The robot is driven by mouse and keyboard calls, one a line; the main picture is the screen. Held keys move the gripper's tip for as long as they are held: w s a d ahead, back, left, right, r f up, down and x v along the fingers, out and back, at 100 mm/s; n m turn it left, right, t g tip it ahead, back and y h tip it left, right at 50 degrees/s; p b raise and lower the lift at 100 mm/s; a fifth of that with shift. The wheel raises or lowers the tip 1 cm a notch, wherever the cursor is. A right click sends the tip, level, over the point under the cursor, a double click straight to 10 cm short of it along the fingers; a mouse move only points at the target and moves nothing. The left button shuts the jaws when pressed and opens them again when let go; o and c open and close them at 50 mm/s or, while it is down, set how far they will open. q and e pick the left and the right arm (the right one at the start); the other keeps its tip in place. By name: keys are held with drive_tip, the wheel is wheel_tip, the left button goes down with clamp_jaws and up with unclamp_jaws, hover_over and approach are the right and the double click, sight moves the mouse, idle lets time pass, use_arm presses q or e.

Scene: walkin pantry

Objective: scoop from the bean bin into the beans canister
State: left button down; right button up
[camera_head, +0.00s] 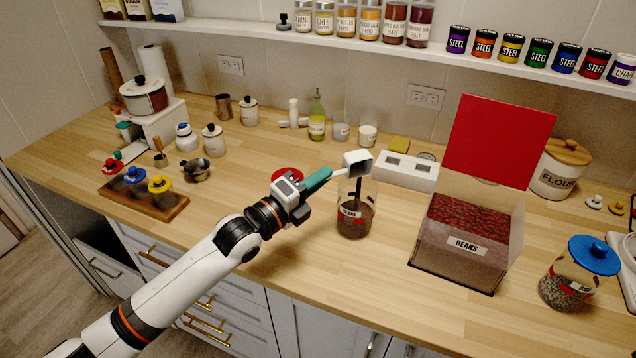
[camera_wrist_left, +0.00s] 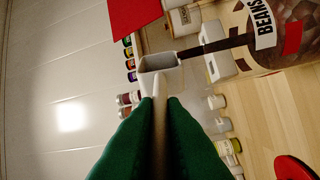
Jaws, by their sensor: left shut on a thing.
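My left gripper (camera_head: 318,180) is shut on the handle of a white scoop (camera_head: 357,161). The scoop is tipped over the open mouth of the clear beans canister (camera_head: 355,222). A dark stream runs from the scoop down into the canister, where dark beans lie behind a "BEANS" label. In the left wrist view, the green fingers (camera_wrist_left: 158,108) pinch the scoop (camera_wrist_left: 158,66) and the stream reaches the canister (camera_wrist_left: 285,50). The bean bin (camera_head: 462,245) stands to the right, its red lid raised, full of red-brown beans. My right gripper is not in view.
A red lid (camera_head: 288,174) lies on the counter behind my left gripper. A white block (camera_head: 405,172) stands behind the canister. A blue-lidded jar (camera_head: 570,280) is right of the bin. The counter left of the canister, at the front, is clear apart from my arm.

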use_arm(q)
drive_tip(key=shift+s+d+f+m+h+b, duration=0.15)
drive_tip(key=shift+m+h+b, duration=0.25)
drive_tip(key=shift+m+b, duration=0.65)
drive_tip(key=shift+s+m+h+b, duration=0.1)
drive_tip(key=shift+m+h+b, duration=0.2)
drive_tip(key=shift+m+b, duration=0.45)
drive_tip(key=shift+r, duration=0.3)
wheel_tip(320, 180, up, 4)
drive_tip(key=p, duration=0.3)
drive_tip(key=shift+f, duration=0.15)
